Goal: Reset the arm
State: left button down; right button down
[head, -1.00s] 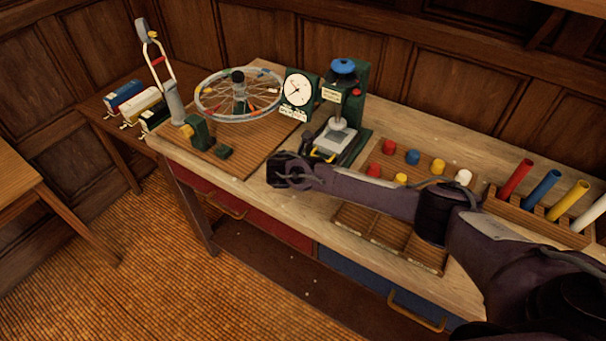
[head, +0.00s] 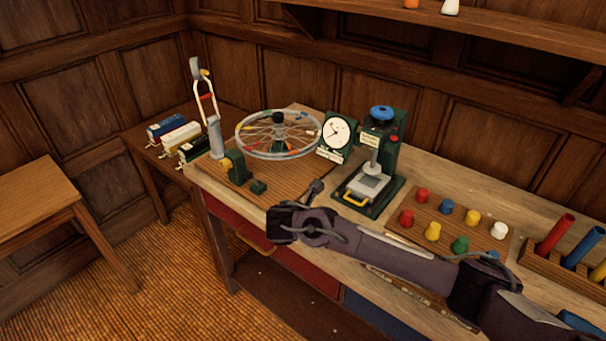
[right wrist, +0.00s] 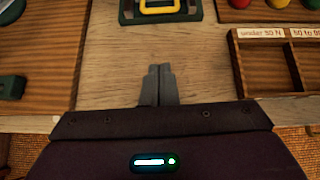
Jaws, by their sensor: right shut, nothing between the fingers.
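My right arm reaches in from the right in the head view, over the front of the bench. Its gripper (head: 317,187) is left of the green press (head: 378,160), clear of the press's yellow handle (head: 354,198). In the right wrist view the gripper's two grey fingers (right wrist: 158,70) are together with nothing between them, over bare bench top. The yellow handle (right wrist: 160,6) shows ahead of the fingertips, apart from them. My left gripper is in neither view.
A spoked wheel (head: 279,155) and dial (head: 337,131) stand left of the press. Coloured pegs (head: 445,207) stand right of it, behind a sorting tray (right wrist: 262,68) partly hidden by my arm in the head view. A shelf (head: 470,28) runs above.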

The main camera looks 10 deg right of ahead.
jog(key=shift+s+a+f, duration=0.1)
jog(key=shift+a+f, duration=0.05)
jog(key=s+a+f+m+g+y, duration=0.1)
jog(key=s+a+f+m+y, duration=0.15)
jog(key=s+a+m, duration=0.35)
jog(key=s+a+f+m+g+y, duration=0.1)
jog(key=s+a+m+y, duration=0.1)
jog(key=s+a+y, duration=0.35)
jog(key=s+d+r+m+g, duration=0.1)
jog(key=s+d+r+m, duration=0.1)
jog(key=s+d+m, duration=0.5)
jog(key=s+d+r+m, duration=0.1)
jog(key=s+d+m, duration=0.4)
jog(key=s+m, duration=0.45)
notch_tip(320, 180, down, 31)
jog(key=s+g, duration=0.1)
jog(key=s, duration=0.1)
jog(key=s+d+f, duration=0.1)
jog(key=s+f, duration=0.8)
jog(key=s, duration=0.1)
jog(key=s+d+f+g+b, duration=0.1)
jog(key=s+d+f, duration=0.1)
jog(key=s+f, duration=0.7)
jog(key=shift+s+d+f+n+g+b, duration=0.3)
jog(key=shift+s+f+n, duration=0.05)
jog(key=shift+f+n, duration=0.1)
